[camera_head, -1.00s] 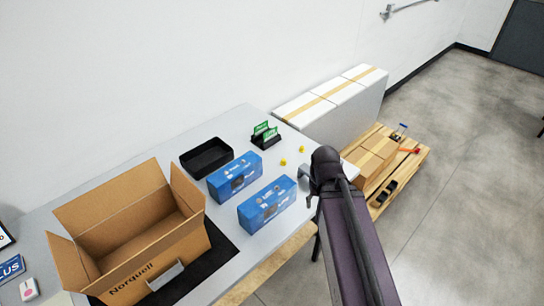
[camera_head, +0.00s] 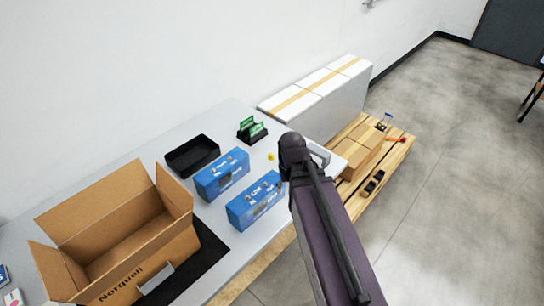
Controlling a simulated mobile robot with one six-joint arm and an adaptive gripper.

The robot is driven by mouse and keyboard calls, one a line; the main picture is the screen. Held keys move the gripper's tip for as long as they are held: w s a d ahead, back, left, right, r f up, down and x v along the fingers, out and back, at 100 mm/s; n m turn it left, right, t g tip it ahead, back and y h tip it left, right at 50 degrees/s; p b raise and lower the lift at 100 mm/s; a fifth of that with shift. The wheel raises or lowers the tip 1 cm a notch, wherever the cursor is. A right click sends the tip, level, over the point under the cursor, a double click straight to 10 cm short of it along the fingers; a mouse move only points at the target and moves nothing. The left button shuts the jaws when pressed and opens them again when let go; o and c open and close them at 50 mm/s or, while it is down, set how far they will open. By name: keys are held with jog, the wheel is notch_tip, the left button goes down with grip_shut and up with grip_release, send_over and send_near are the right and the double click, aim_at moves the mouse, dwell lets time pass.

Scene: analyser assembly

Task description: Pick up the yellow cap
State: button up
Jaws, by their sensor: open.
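One small yellow cap (camera_head: 270,156) lies on the grey table, just left of my arm's dark wrist and right of the rear blue box. A second yellow piece seen earlier is now out of sight, seemingly behind my arm. My gripper (camera_head: 284,177) shows only as a small part under the wrist, beside the front blue box. It is open, with nothing seen in it. The cap is apart from it, a little farther back on the table. My arm hides most of the gripper.
Two blue boxes (camera_head: 222,175) (camera_head: 254,203) stand left of my gripper. Behind are a black tray (camera_head: 192,156) and a black holder with green packets (camera_head: 252,129). An open cardboard box (camera_head: 118,246) stands front left. A loaded pallet (camera_head: 398,150) is right of the table.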

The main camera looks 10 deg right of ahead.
jog(key=w+a+r+n+p, duration=0.1)
jog(key=w+r+n+p, duration=0.1)
jog(key=w, duration=2.5)
jog(key=shift+w+r+n, duration=0.3)
jog(key=shift+w+n, duration=0.1)
jog(key=shift+n, duration=0.3)
jog(key=shift+f, duration=0.1)
jog(key=b, duration=0.8)
send_over(271, 154)
jog(key=f, duration=0.8)
jog(key=shift+a+f, duration=0.2)
jog(key=shift+a, duration=0.1)
jog(key=shift+f, duration=0.15)
jog(key=f+b, duration=0.3)
jog(key=shift+d, duration=0.25)
jog(key=shift+f+b, duration=0.95)
jog(key=shift+b, duration=0.2)
